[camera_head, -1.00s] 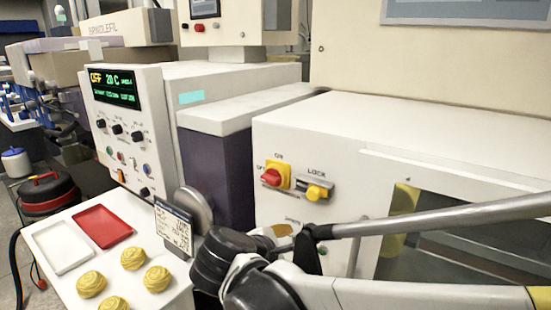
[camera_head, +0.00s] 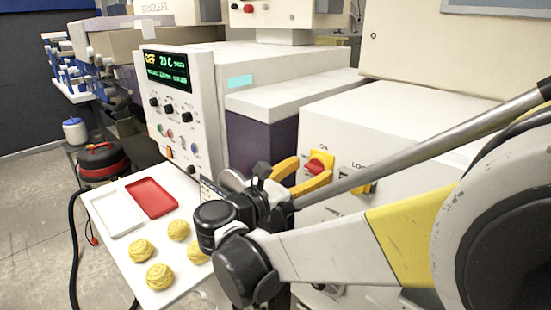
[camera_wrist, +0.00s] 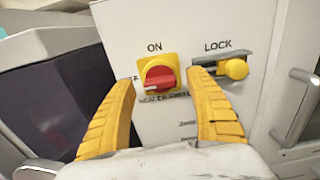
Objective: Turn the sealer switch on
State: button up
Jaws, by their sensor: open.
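The rotary switch, a red knob (camera_wrist: 160,79) on a yellow square plate, sits on a white cabinet front under the word ON. Its handle lies roughly level, its pale mark to the left; the label at left is partly hidden. The switch also shows in the head view (camera_head: 318,165). My gripper (camera_wrist: 160,82) is open, its two yellow fingers on either side of the knob in the wrist view. In the head view my gripper (camera_head: 313,168) points at the switch. Contact cannot be told. A green display (camera_head: 166,70) on the control panel reads OFF and 20 C.
A yellow LOCK knob (camera_wrist: 236,69) sits just right of the switch, near the right finger. A metal handle (camera_wrist: 300,108) stands at the right. A bench (camera_head: 112,240) at lower left bears a red tray (camera_head: 151,198), a white tray (camera_head: 115,215) and several yellow buns.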

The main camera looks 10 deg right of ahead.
jog(key=shift+x, duration=0.95)
jog(key=c, duration=1.2)
jog(key=shift+m, duration=0.3)
jog(key=m, duration=0.3)
jog(key=shift+s+m, duration=0.1)
jog(key=shift+m, duration=0.3)
jog(key=m+p, duration=0.1)
jog(key=m, duration=0.3)
jog(key=shift+m, duration=0.3)
jog(key=m, duration=0.4)
jog(key=shift+s+d+f, duration=0.1)
jog(key=shift+m, duration=2.4)
